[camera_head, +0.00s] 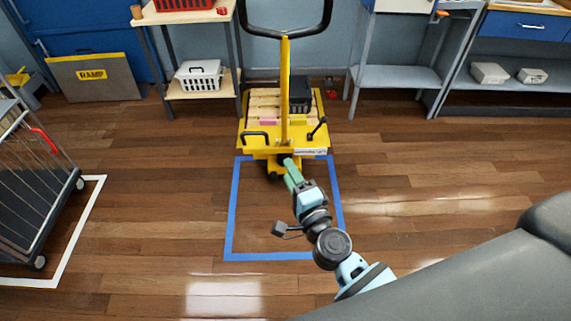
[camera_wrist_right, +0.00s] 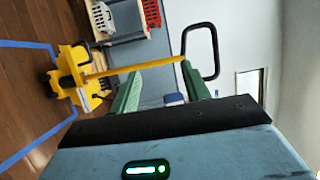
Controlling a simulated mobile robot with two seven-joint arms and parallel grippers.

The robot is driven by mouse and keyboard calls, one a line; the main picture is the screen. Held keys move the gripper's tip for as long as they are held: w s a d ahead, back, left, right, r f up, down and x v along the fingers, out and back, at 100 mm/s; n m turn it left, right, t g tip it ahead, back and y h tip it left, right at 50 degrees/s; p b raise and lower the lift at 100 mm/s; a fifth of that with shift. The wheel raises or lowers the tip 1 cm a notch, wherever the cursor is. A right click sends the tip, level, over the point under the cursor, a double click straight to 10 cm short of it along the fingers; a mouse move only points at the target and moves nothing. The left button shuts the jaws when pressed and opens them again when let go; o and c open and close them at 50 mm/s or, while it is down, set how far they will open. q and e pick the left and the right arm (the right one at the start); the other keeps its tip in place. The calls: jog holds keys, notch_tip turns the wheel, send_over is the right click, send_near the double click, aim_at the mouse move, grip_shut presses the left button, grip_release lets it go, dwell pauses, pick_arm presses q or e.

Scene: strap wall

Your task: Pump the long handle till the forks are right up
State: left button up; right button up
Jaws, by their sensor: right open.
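A yellow hand pallet truck (camera_head: 262,145) stands at the back centre. Its long yellow handle (camera_head: 284,85) stands upright and ends in a black loop grip (camera_head: 286,34). The loop also shows in the right wrist view (camera_wrist_right: 214,50), with the yellow shaft (camera_wrist_right: 130,69) running across beyond my fingers. My right gripper (camera_head: 288,168) is open and empty, its green fingers (camera_wrist_right: 164,92) spread, in front of the handle's lower part in the head view. I see no contact with the handle. The forks cannot be made out under the slatted wooden load. My left gripper is not in view.
Blue tape (camera_head: 232,210) outlines a rectangle of floor before the truck. A black case (camera_head: 299,94) sits on the wooden slats. A wire cart (camera_head: 35,170) stands at left. Shelves (camera_head: 400,77) line the back wall. The wooden floor right of the tape is clear.

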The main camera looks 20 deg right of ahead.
jog(key=shift+w+a+r, duration=0.1)
jog(key=shift+w+a, duration=0.05)
jog(key=shift+w, duration=0.75)
jog(key=shift+w+a, duration=0.1)
jog(key=shift+w, duration=0.75)
jog(key=shift+c, duration=0.5)
grip_shut()
jog(key=c, duration=0.9)
grip_release()
jog(key=o, duration=1)
jog(key=shift+s, duration=0.1)
jog(key=s, duration=0.7)
jog(key=shift+s+d+f, duration=0.3)
jog(key=shift+d, duration=0.15)
